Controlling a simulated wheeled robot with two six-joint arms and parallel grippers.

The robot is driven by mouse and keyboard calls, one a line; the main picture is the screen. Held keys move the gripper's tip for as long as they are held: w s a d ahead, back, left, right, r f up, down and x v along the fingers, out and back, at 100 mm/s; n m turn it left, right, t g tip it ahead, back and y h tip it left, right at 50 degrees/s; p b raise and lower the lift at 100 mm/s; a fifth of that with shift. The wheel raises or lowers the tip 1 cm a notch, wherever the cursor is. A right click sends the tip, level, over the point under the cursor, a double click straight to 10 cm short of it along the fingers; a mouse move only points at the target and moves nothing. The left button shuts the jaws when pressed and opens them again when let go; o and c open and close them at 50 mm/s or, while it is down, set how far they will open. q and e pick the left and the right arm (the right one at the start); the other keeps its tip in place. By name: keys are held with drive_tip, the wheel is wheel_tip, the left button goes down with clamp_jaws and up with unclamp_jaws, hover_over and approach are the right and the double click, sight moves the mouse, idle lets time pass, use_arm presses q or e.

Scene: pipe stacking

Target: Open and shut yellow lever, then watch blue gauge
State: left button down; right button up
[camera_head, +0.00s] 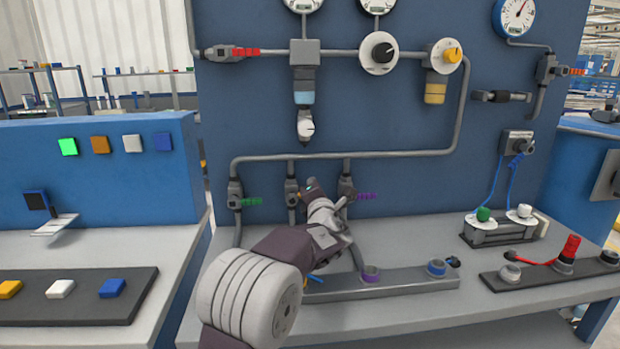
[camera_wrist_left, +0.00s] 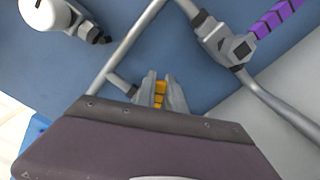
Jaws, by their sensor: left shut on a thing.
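The yellow lever (camera_wrist_left: 160,92) shows between the two fingers of my left gripper (camera_wrist_left: 161,100) in the left wrist view. The fingers are shut on it. In the head view my left gripper (camera_head: 303,192) is at the middle valve under the horizontal pipe, and the wrist hides most of the lever. The blue gauge (camera_head: 515,15) is a white dial with a blue rim at the top right of the panel. Its needle points up and to the right. My right gripper is not in view.
A green lever (camera_head: 251,201) and a purple lever (camera_wrist_left: 272,18) flank the yellow one. The purple one is close to my left gripper. A grey rail with coloured rings (camera_head: 400,282) lies on the bench below. Colored buttons (camera_head: 112,288) are at the left.

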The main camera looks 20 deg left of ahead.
use_arm(q)
drive_tip(key=shift+w+d+f+m+p, duration=0.15)
drive_tip(key=shift+f+m+p, duration=0.4)
drive_tip(key=shift+m, duration=0.45)
drive_tip(key=shift+d+f+m+p, duration=0.1)
drive_tip(key=shift+f+m+p, duration=0.35)
drive_tip(key=shift+f+m, duration=0.4)
drive_tip(key=shift+w+d+f+m+p, duration=0.15)
drive_tip(key=shift+f+m+p, duration=0.35)
drive_tip(key=shift+m, duration=0.65)
drive_tip(key=c, duration=1.4)
unclamp_jaws()
drive_tip(key=shift+c, duration=0.2)
drive_tip(key=shift+s, duration=0.1)
drive_tip(key=p+v, duration=0.1)
drive_tip(key=v, duration=0.8)
